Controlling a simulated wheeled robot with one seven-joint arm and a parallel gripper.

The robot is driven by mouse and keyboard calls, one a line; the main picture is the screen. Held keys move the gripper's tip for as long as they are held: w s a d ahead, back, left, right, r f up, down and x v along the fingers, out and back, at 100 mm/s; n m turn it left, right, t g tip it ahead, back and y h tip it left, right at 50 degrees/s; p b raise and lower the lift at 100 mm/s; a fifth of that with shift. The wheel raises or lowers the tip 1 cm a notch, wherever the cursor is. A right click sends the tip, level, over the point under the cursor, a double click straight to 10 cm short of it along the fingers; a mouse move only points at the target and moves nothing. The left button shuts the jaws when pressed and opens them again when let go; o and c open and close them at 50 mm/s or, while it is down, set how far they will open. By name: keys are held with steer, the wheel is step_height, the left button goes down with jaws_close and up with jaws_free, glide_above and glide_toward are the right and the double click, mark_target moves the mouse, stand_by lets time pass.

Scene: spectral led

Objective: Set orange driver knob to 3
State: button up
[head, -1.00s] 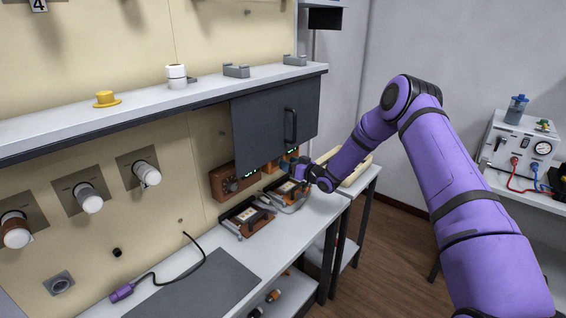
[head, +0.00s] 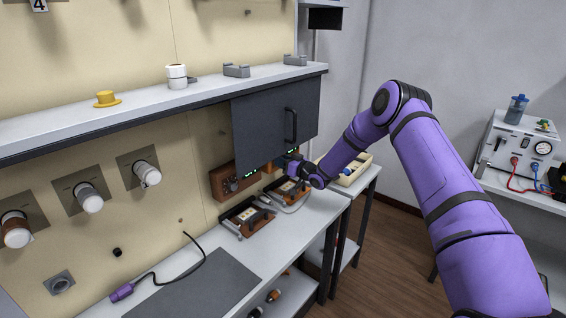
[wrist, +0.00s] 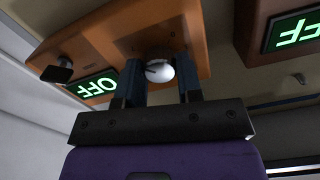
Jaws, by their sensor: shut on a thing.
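The orange driver (wrist: 190,32) is a box with a round, pale knob (wrist: 160,70) on its face and a lit green display (wrist: 95,86) that reads OFF, upside down in the wrist view. My gripper (wrist: 158,82) is shut on the knob, with a dark finger on each side of it. Any scale marks around the knob are too dark to read. In the head view my gripper (head: 290,162) is at the wall under the dark cabinet and hides most of this driver.
A second, browner driver (head: 222,184) with a display stands to the left; its display (wrist: 292,32) also reads OFF. Two small orange-and-black units (head: 247,216) sit on the white bench just below. The dark cabinet (head: 262,125) hangs close above my gripper.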

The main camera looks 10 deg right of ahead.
steer(key=shift+s+f+n, duration=0.1)
steer(key=shift+n, duration=7.5)
steer(key=shift+f+n, duration=0.1)
steer(key=shift+n, duration=7.5)
steer(key=o, duration=0.9)
